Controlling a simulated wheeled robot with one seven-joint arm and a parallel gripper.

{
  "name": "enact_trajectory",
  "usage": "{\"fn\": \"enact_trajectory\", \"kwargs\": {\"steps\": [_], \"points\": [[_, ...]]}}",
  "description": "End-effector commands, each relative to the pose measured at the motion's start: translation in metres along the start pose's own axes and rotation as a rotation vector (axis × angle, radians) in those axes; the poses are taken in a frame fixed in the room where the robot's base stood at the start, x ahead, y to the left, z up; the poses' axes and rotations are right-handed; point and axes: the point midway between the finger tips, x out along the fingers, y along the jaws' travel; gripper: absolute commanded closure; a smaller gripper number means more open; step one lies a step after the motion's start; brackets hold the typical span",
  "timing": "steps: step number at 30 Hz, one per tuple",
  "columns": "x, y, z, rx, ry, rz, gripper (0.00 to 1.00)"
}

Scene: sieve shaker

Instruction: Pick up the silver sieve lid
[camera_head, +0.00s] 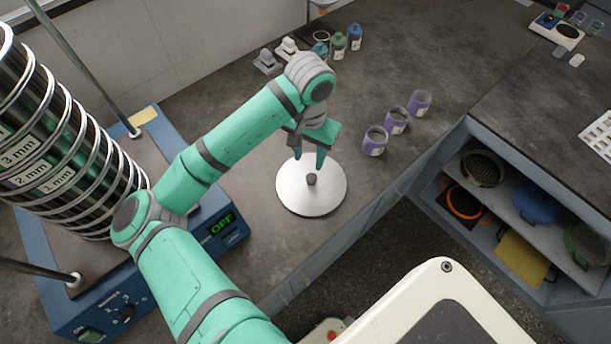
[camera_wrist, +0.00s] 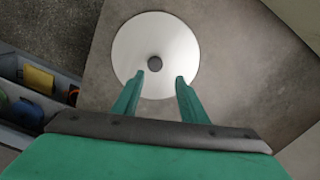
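The silver sieve lid (camera_head: 311,196) is a flat round disc with a dark knob (camera_head: 311,179) at its centre. It lies on the dark bench top near the front edge. In the wrist view the lid (camera_wrist: 185,45) shows whole except where my fingertips overlap its near edge, and its knob (camera_wrist: 155,64) is uncovered. My gripper (camera_head: 309,160) is over the lid's far part, fingers pointing down. In the wrist view my gripper (camera_wrist: 160,76) is open, with nothing between its fingers. The knob lies beyond the fingertips.
A sieve shaker with a tall sieve stack (camera_head: 65,160) stands at the left. Several purple-labelled jars (camera_head: 396,121) stand right of the lid. Small bottles (camera_head: 338,45) stand at the back. Open shelves (camera_head: 510,205) hold pans at the right. Bench around the lid is clear.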

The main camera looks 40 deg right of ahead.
Motion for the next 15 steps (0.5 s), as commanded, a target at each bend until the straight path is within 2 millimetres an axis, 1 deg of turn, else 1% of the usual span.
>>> {"fn": "enact_trajectory", "kwargs": {"steps": [1, 3, 6, 11, 15], "points": [[0.009, 0.001, 0.000, 0.001, -0.002, 0.001, 0.61], [0.019, 0.002, 0.000, 0.003, -0.002, 0.001, 0.61], [0.031, 0.002, 0.000, 0.003, -0.001, 0.000, 0.61], [0.040, 0.001, 0.000, 0.001, 0.001, 0.000, 0.61], [0.053, 0.002, 0.002, -0.001, 0.000, 0.000, 0.61]]}}
